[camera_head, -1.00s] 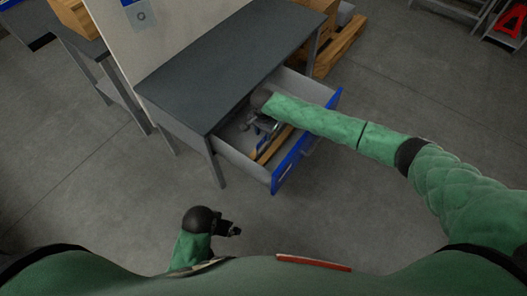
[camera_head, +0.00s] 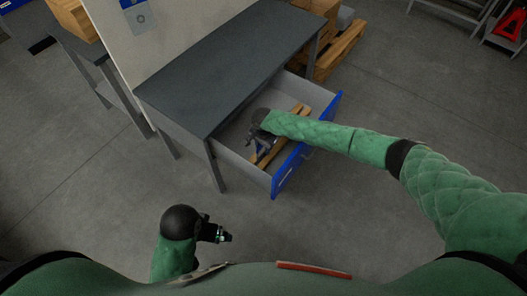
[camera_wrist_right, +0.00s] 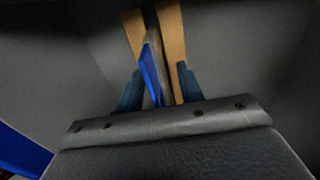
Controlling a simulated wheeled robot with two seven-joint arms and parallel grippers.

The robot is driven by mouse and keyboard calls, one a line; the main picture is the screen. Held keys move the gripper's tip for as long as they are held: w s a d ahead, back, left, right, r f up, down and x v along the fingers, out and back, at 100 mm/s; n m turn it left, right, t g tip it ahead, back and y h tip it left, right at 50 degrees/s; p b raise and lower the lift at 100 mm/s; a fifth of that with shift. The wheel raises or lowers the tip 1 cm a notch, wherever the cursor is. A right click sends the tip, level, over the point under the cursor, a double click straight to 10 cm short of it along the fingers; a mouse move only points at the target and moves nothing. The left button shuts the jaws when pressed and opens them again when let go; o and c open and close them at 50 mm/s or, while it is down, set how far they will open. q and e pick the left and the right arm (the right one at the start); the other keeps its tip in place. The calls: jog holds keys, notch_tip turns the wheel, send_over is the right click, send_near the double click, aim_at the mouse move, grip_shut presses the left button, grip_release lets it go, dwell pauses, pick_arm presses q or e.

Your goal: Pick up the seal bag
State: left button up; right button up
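My right gripper (camera_head: 262,148) reaches down into the open drawer of the grey table. In the right wrist view its two dark blue fingers (camera_wrist_right: 160,90) stand apart. A thin, upright blue and grey piece (camera_wrist_right: 153,75), which looks like the seal bag, stands between them, with gaps showing at its sides. In the head view it is mostly hidden by the gripper and too small to make out. My left gripper (camera_head: 224,235) hangs over the floor, away from the drawer; its fingers are too small to read.
A light wooden piece (camera_head: 293,122) lies in the drawer (camera_head: 239,158) along the gripper, and shows behind the blue piece in the wrist view. The drawer has a blue front (camera_head: 291,171). The table top (camera_head: 230,60) overhangs the drawer's back. Open floor lies in front.

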jog(key=shift+f, duration=0.75)
pick_arm(q)
jog(key=shift+s+a+r, duration=0.1)
pick_arm(e)
jog(key=shift+c, duration=0.5)
grip_shut()
jog(key=shift+r, duration=0.1)
jog(key=r, duration=0.2)
jog(key=r+b, duration=0.1)
jog(key=r, duration=0.1)
jog(key=shift+d, duration=0.3)
pick_arm(q)
jog(key=shift+m+t+h, duration=0.3)
jog(key=shift+t+h, duration=0.2)
jog(key=shift+w+d+f+b, duration=0.3)
jog(key=shift+d+f, duration=0.25)
jog(key=shift+f, duration=0.15)
jog(key=shift+w+d+f+b, duration=0.25)
jog(key=shift+d+f, duration=0.35)
jog(key=shift+f, duration=0.05)
jog(key=shift+w+d+f+b, duration=0.3)
jog(key=shift+d+f, duration=0.25)
jog(key=shift+f, duration=0.15)
pick_arm(e)
jog(key=w+d+r, duration=0.1)
jog(key=d+r, duration=0.6)
jog(key=d, duration=0.4)
jog(key=shift+w, duration=0.3)
